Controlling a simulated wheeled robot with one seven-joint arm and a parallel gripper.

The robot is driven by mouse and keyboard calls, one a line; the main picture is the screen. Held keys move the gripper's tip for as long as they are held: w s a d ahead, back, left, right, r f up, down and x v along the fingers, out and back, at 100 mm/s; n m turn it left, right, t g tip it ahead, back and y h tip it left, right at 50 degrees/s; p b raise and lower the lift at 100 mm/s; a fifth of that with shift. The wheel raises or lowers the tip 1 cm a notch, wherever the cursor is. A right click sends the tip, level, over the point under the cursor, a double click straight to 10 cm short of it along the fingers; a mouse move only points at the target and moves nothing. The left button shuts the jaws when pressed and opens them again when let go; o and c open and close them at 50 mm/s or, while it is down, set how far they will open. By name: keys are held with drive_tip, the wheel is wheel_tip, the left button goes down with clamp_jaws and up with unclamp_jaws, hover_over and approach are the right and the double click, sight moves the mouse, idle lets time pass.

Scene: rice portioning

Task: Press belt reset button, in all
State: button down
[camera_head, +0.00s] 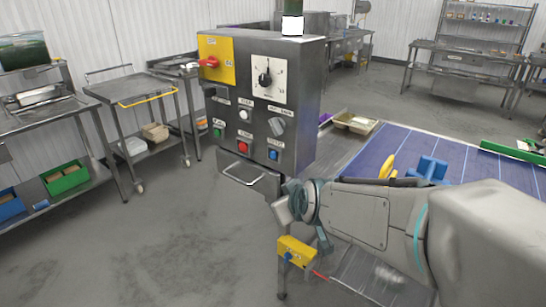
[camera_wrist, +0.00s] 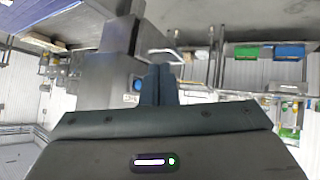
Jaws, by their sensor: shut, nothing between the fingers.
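The grey control box (camera_head: 296,105) stands left of centre in the head view. Its blue button (camera_head: 273,155) is at the lower right of the front face, under a small label too small to read surely. The red button (camera_head: 243,147) and green button (camera_head: 217,133) are to its left, the white button (camera_head: 244,115) above. In the wrist view, which looks upside down, a blue button (camera_wrist: 137,85) shows just left of my gripper (camera_wrist: 158,70). My gripper is shut and empty, fingers apart from the button. In the head view, its fingertips are hard to make out below the box's lower right corner.
A metal handle (camera_head: 242,173) juts out below the box. A yellow box (camera_head: 297,251) with a blue button and red cord sits low on a post beneath my wrist. The blue conveyor belt (camera_head: 395,147) lies right. Floor at left front is clear.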

sight(274, 155)
drive_tip(key=w+a+f+n+t+b, duration=0.1)
drive_tip(key=w+a+n+t+b, duration=0.2)
drive_tip(key=w+a, duration=0.7)
drive_tip(key=w+n+t, duration=0.1)
drive_tip(key=n+t, duration=0.1)
drive_tip(key=t, duration=0.2)
drive_tip(key=shift+a+f+b, duration=0.2)
drive_tip(key=shift+a+b, duration=0.1)
drive_tip(key=shift+b, duration=0.1)
drive_tip(key=shift+w, duration=0.1)
drive_tip(key=w+d+b, duration=0.1)
drive_tip(key=w+d, duration=0.4)
drive_tip(key=w, duration=0.1)
drive_tip(key=shift+w+d+b, duration=0.25)
drive_tip(key=shift+w+b, duration=0.15)
idle(1.1)
drive_tip(key=shift+w+d+b, duration=0.25)
drive_tip(key=shift+w+b, duration=0.15)
